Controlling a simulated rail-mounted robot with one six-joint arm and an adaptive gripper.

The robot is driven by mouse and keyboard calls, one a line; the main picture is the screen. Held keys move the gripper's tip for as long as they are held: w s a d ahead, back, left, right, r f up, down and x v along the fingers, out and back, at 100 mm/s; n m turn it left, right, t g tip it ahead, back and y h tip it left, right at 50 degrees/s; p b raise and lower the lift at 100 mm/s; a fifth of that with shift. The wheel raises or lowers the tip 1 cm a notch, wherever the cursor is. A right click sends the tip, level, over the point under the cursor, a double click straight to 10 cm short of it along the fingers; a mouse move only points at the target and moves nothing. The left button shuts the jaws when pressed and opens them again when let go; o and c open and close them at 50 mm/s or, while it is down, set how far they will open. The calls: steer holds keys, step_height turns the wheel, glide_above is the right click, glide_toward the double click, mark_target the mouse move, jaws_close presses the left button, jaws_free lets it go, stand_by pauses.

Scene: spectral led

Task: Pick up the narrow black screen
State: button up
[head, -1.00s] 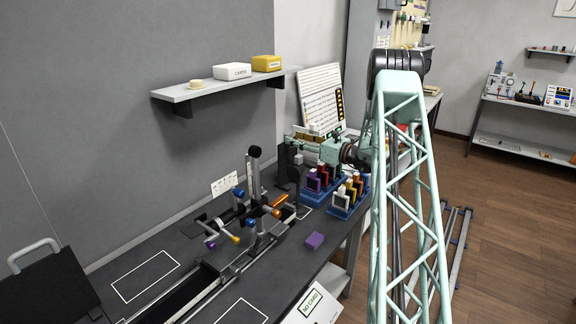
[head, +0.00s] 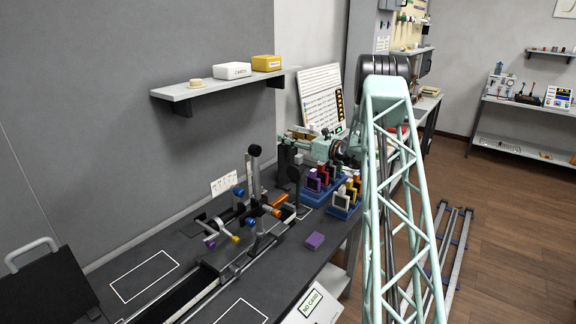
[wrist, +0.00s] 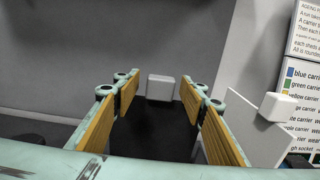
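A dark upright panel (head: 285,158), which looks like the narrow black screen, stands at the back of the bench, left of my gripper. In the wrist view a black surface (wrist: 155,132) shows between and beyond the fingers, with a pale block (wrist: 160,87) at its upper edge. I cannot tell for sure that this is the screen.
Blue racks (head: 342,209) with coloured carriers stand below my gripper. An optical rail (head: 225,262) with posts and coloured knobs lies to the left. A printed board (head: 320,98) leans behind. A shelf (head: 215,87) hangs above.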

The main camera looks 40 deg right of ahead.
steer(key=shift+c, duration=0.6)
jaws_close()
steer(key=shift+r, duration=0.1)
steer(key=shift+r+p, duration=0.85)
steer(key=shift+r, duration=4.05)
